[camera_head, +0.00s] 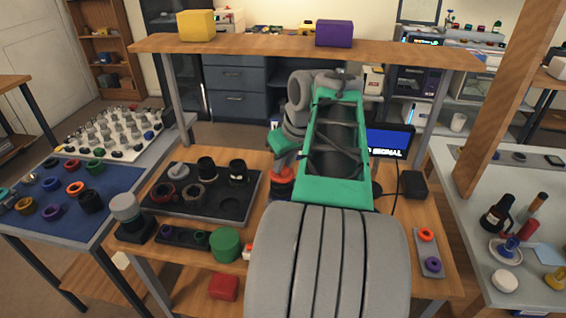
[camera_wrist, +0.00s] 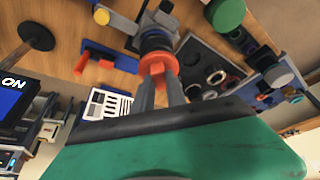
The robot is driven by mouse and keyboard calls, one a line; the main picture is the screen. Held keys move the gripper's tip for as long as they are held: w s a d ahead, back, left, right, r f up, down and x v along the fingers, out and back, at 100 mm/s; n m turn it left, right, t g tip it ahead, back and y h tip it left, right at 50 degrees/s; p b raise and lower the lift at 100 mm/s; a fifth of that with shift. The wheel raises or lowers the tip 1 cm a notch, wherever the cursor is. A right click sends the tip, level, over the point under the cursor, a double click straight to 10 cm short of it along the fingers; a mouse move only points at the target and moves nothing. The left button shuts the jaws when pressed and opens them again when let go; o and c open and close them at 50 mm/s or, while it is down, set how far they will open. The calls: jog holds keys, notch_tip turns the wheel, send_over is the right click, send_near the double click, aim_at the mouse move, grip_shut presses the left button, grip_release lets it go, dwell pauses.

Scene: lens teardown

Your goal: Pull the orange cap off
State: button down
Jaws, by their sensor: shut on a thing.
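The orange cap (camera_wrist: 157,64) is between my gripper's (camera_wrist: 160,76) two grey fingertips in the wrist view. The fingers are shut on it. A black cylindrical lens body (camera_wrist: 155,41) lies directly in line with the cap, which appears to be against its end; I cannot tell whether there is a gap. A grey fixture (camera_wrist: 159,18) stands behind the lens body. In the head view a bit of orange (camera_head: 281,178) shows under my green wrist, and my arm hides most of the lens and fingers.
A small grey tray (camera_head: 428,254) holds orange and purple rings at right. A shelf (camera_head: 270,46) crosses above with yellow and purple boxes.

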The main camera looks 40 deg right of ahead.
jog(key=shift+r, duration=0.1)
jog(key=shift+r+p, duration=2.05)
jog(key=shift+r, duration=0.2)
